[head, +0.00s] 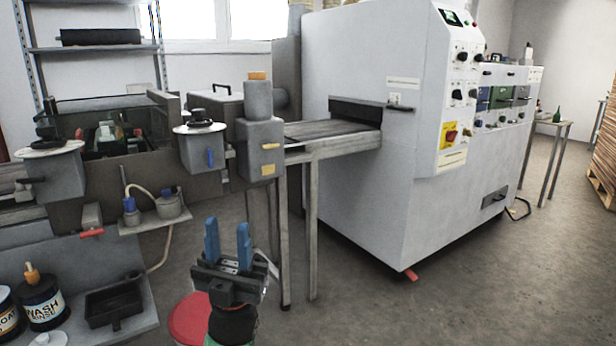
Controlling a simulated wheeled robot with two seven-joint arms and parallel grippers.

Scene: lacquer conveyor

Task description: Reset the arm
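My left gripper (228,243) is in the lower middle of the head view. Its two blue fingers point up and stand apart, with nothing between them. It is in front of the conveyor machine, over the floor and a red round lid (193,318). It touches nothing that I can see. My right gripper is not in view.
A large white machine (365,130) with a short conveyor (325,130) stands behind. A grey coating unit (262,150) and a shelf with a black tray (113,302) and labelled jars (42,300) are at left.

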